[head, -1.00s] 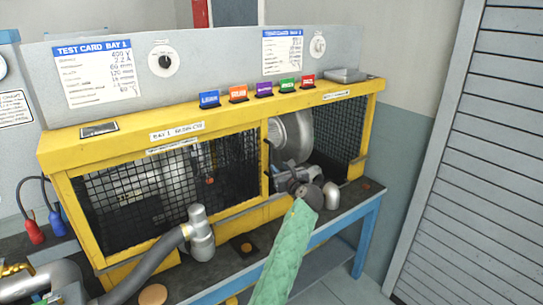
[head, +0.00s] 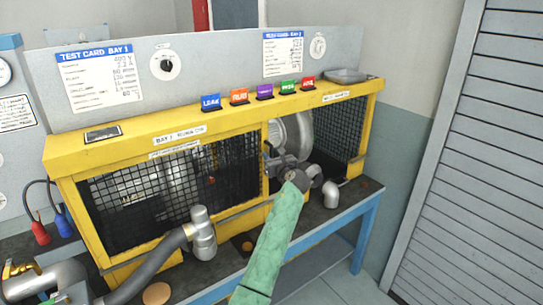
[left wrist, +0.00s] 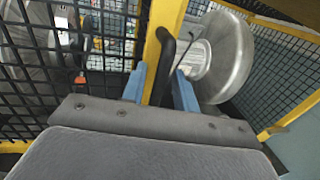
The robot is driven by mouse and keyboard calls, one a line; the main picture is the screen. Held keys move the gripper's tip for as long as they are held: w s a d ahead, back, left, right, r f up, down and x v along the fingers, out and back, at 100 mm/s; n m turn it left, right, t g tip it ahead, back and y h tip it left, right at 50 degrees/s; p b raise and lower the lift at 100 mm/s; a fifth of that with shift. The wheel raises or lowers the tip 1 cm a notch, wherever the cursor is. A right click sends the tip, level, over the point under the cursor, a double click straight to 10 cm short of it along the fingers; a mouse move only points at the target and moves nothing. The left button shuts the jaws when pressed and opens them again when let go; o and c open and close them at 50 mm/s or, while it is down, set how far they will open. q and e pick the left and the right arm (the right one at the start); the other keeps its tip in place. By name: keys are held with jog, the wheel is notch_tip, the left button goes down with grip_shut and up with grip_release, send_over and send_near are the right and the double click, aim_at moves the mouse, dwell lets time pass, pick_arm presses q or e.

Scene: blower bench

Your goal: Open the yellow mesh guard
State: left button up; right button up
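The yellow mesh guard (head: 155,242) is a yellow frame with black mesh across the left bay of the bench, and it looks closed. In the left wrist view, a black bar handle (left wrist: 167,55) stands at the yellow post (left wrist: 155,38) at the mesh's right edge. My left gripper (head: 272,158) is at this post in the head view, on the end of my green-sleeved arm. In the left wrist view its two blue fingers (left wrist: 160,88) are apart, with the handle between them. I cannot tell whether they touch it. My right gripper is not in view.
A silver blower (head: 299,132) sits in the right bay, just right of my left gripper. A grey hose with a metal elbow (head: 203,240) stands before the left mesh. Coloured tags (head: 264,92) line the top ledge. A metal pipe elbow (head: 330,193) is at the right.

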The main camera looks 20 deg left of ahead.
pick_arm(q)
grip_shut()
jog(key=shift+d, duration=0.1)
